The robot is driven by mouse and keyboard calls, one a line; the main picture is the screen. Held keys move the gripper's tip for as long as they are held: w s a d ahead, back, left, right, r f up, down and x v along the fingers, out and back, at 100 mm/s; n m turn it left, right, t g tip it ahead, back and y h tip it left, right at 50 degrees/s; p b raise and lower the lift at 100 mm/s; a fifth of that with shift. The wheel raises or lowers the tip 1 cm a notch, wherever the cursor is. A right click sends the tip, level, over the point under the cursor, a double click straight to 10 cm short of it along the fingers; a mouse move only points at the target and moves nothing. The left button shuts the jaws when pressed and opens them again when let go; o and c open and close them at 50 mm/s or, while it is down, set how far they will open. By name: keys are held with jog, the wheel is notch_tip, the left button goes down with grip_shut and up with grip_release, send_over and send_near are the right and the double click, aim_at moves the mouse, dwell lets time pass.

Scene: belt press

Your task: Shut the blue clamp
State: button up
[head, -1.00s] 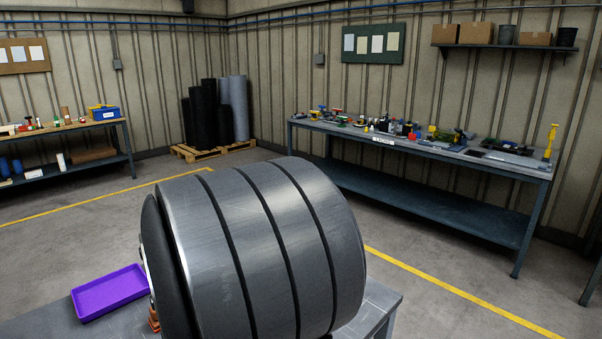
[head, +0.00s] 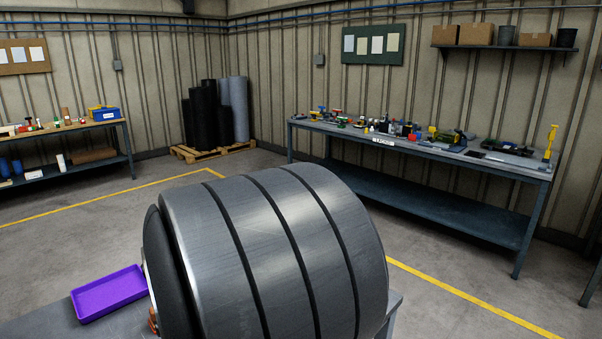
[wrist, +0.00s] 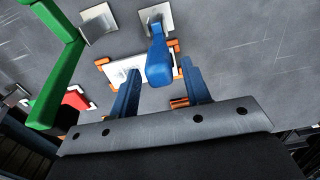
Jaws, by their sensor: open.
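In the wrist view the blue clamp's rounded handle (wrist: 159,68) stands up from a metal bracket (wrist: 155,18), beside a white plate with orange corners. My gripper (wrist: 160,72) is open, with one blue finger on each side of the handle. The handle's end appears between the fingertips; I cannot tell whether either finger touches it. In the head view my own arm fills the front and hides the gripper and the clamp.
A green lever (wrist: 58,70) stands left of my gripper in the wrist view, with a red part (wrist: 76,99) near it. In the head view a purple tray (head: 108,293) lies on the bench, left of my arm. Bare grey surface lies right of the clamp.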

jog(key=shift+r, duration=2.15)
notch_tip(320, 180, down, 7)
jog(key=shift+f, duration=0.1)
jog(key=shift+d, duration=0.1)
jog(key=shift+r, duration=0.25)
